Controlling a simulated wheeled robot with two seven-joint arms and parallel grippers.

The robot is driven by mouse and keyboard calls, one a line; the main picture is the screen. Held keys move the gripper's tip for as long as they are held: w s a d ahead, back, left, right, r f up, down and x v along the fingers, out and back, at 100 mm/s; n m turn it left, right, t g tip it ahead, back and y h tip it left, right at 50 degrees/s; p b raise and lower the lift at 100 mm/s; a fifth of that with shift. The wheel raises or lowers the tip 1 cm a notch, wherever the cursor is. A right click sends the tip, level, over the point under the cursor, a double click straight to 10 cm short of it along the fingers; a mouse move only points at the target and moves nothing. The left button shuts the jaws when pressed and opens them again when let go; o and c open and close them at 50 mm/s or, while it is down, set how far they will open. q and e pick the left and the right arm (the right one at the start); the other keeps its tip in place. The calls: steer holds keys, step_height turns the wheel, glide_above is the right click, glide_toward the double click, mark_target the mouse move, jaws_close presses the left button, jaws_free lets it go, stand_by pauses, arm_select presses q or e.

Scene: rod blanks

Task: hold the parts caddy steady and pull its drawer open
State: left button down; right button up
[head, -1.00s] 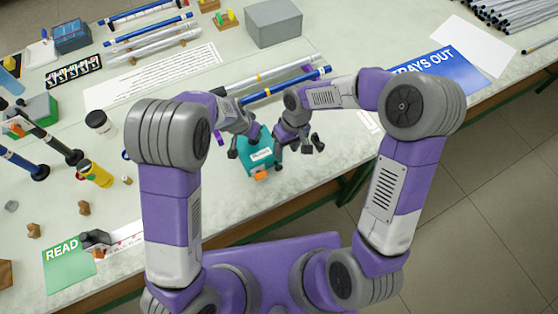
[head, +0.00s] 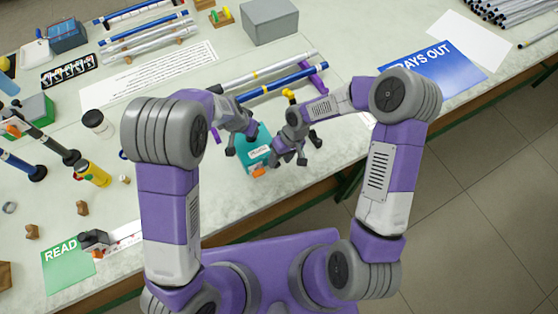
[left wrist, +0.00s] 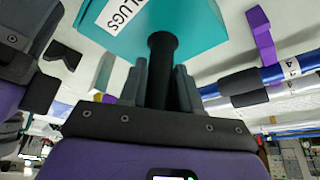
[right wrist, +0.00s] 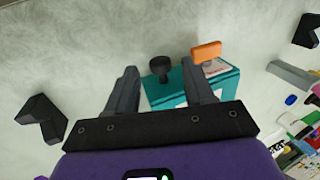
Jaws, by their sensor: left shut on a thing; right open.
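The teal parts caddy (head: 252,160) stands near the front edge of the bench, its white label facing up in the head view. An orange piece (right wrist: 207,51) sits at one end of it, beside a black knob (right wrist: 160,68). My left gripper (left wrist: 161,75) is shut on a black post of the caddy, which shows between its fingers; the teal body (left wrist: 180,25) is just beyond. My right gripper (head: 289,158) is open at the caddy's right side. In the right wrist view the knob lies between and slightly past its fingertips (right wrist: 165,78). I cannot tell whether they touch it.
Blue and grey rods (head: 275,88) lie behind the caddy. A yellow bottle (head: 93,173) and a white jar with a dark lid (head: 97,124) stand to the left.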

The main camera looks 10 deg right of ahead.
steer(key=shift+x, duration=1)
jaws_close()
